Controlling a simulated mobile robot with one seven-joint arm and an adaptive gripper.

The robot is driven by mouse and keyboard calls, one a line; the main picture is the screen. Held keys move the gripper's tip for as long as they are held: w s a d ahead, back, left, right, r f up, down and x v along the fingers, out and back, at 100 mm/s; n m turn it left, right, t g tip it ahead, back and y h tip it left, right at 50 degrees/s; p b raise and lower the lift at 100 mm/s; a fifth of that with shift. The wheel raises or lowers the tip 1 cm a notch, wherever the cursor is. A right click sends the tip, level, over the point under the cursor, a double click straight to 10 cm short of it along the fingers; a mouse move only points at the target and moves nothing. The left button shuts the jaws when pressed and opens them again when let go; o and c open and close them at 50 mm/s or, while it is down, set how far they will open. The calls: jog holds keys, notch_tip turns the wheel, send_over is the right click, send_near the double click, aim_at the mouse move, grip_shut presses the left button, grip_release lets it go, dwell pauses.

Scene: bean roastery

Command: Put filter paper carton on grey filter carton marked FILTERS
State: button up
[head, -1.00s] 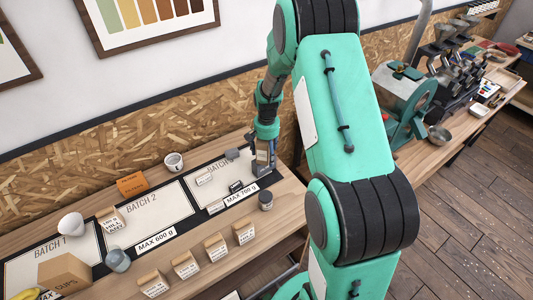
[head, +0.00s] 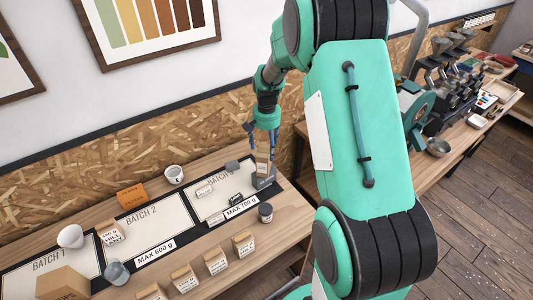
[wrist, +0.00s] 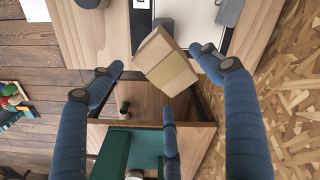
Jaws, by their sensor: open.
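The tan filter paper carton (head: 263,157) stands on the grey filter carton (head: 264,182) at the right end of the table. The FILTERS marking is not readable. My gripper (head: 263,134) is open above the tan carton. In the wrist view its blue fingers (wrist: 163,80) are spread wide, with visible gaps to the carton.
A dark jar (head: 265,212) stands in front of the grey carton. Several small tan bags (head: 216,260) line the front edge. An orange carton (head: 131,196) and a white mug (head: 174,174) stand behind.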

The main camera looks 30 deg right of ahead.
jog(key=shift+r, duration=0.45)
jog(key=shift+r, duration=0.1)
jog(key=shift+a+r, duration=0.15)
jog(key=shift+r, duration=0.05)
jog(key=s+a+r+n+t, duration=0.1)
jog(key=s+a+r+n, duration=0.1)
jog(key=s+a+r, duration=0.6)
jog(key=s+a+r+n+t, duration=0.25)
jog(key=a+r, duration=0.35)
jog(key=r, duration=0.6)
jog(key=s+a+r+n, duration=0.1)
jog(key=s+a+r, duration=0.1)
jog(key=s, duration=0.5)
jog(key=s+a+r+n+t, duration=0.1)
jog(key=s+a+r+n, duration=0.1)
jog(key=s+a, duration=0.3)
jog(key=s+a+r+n+t, duration=0.1)
jog(key=s+a+r, duration=0.1)
jog(key=s, duration=0.7)
jog(key=shift+s+a, duration=0.2)
jog(key=shift+a, duration=0.55)
jog(key=shift+r+n, duration=0.1)
jog(key=shift+n, duration=0.15)
